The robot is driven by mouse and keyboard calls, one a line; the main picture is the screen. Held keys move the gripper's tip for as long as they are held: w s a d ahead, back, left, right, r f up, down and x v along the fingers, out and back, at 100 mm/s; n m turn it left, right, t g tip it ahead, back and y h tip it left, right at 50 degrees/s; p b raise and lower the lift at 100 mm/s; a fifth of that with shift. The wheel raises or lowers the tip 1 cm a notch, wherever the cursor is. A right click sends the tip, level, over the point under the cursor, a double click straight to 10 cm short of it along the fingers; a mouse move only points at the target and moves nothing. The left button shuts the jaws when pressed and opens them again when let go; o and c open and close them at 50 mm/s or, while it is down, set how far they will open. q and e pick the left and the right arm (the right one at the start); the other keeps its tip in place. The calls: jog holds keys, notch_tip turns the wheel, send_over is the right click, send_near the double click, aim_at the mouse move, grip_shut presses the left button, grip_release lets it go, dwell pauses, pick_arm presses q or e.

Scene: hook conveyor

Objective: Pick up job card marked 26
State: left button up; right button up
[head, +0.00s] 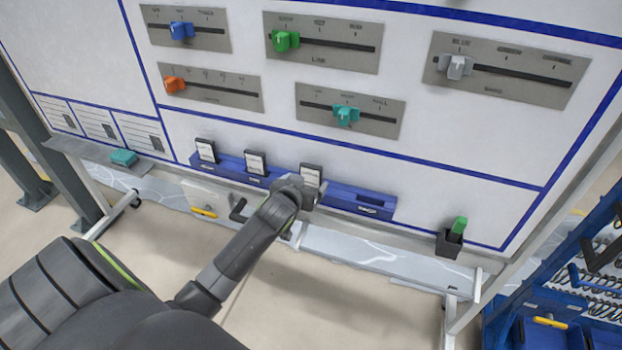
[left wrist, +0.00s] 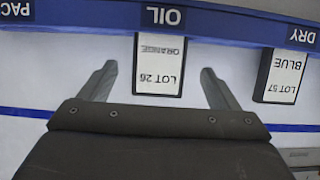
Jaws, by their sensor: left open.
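The job card marked 26 (left wrist: 160,68) reads LOT 26 ORANGE, upside down in the left wrist view. It stands in the slot labelled OIL of a blue rack (left wrist: 215,22). In the head view it is the rightmost of three white cards (head: 311,174), its lower part hidden by my gripper. My left gripper (head: 304,188) is in front of it. In the left wrist view the left gripper (left wrist: 158,72) is open, one finger on each side of the card with gaps. My right gripper is not in view.
A card marked LOT 57 BLUE (left wrist: 283,76) stands beside it in the DRY slot. Another card (head: 206,150) is farther left. The rack's right end (head: 365,204) holds no card. Sliders sit on the board above. A dark holder (head: 448,243) with a green object is at right.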

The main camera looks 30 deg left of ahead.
aim_at(310, 178)
pick_arm(q)
jog(key=shift+p+x, duration=0.65)
jog(key=shift+x, duration=1.75)
jog(key=shift+r, duration=0.15)
jog(key=c, duration=1.1)
